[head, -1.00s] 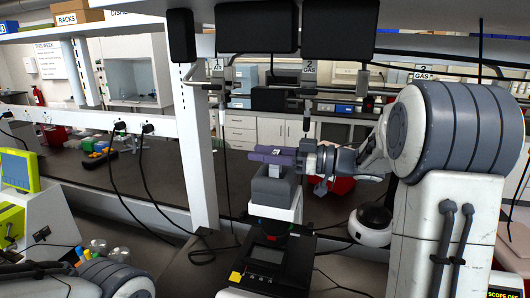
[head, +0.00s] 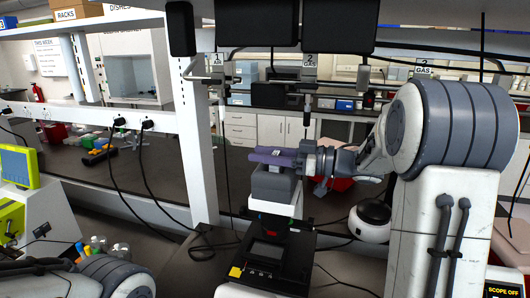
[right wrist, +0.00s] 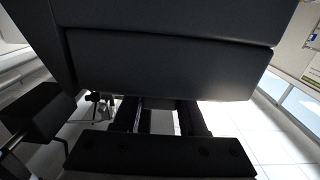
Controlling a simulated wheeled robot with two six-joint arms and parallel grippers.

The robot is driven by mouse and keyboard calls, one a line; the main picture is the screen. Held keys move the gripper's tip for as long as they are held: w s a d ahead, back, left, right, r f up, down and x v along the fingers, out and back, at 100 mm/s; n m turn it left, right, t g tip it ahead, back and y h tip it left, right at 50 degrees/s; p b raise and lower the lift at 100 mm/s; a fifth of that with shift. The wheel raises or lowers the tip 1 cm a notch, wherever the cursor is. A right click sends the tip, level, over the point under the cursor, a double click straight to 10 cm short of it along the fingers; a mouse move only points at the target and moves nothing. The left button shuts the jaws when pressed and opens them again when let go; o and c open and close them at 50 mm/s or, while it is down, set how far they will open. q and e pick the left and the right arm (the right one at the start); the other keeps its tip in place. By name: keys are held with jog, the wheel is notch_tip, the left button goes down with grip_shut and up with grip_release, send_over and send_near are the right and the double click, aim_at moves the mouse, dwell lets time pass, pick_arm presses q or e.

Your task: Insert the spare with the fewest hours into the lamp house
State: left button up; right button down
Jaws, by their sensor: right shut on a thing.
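A purple, bar-shaped piece with a small white label (head: 268,156) lies level at the top of the grey block of an instrument (head: 272,184). I cannot tell whether it rests on the block or is just above it. My right gripper (head: 315,161) comes in from the right and is shut on the purple piece's right end. In the right wrist view a dark body fills the upper part, and the dark fingers (right wrist: 160,118) show below it; the held piece is mostly hidden. My left arm shows at the bottom left, but its gripper is out of view. No hour readings are legible.
The instrument's black base (head: 268,256) stands below the grey block. A white post (head: 197,140) rises to its left. Dark monitors (head: 257,22) hang above. A white round device (head: 370,220) and a red bin (head: 340,184) are behind my right arm. Cables hang at the left.

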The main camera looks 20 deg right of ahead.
jog(key=shift+f, duration=0.4)
dwell(0.3)
jog(key=shift+c, duration=1.9)
grip_release()
jog(key=b+v, duration=0.4)
jog(key=v, duration=0.6)
jog(key=shift+s+d, duration=0.2)
jog(key=shift+s, duration=0.05)
jog(key=shift+r, duration=0.1)
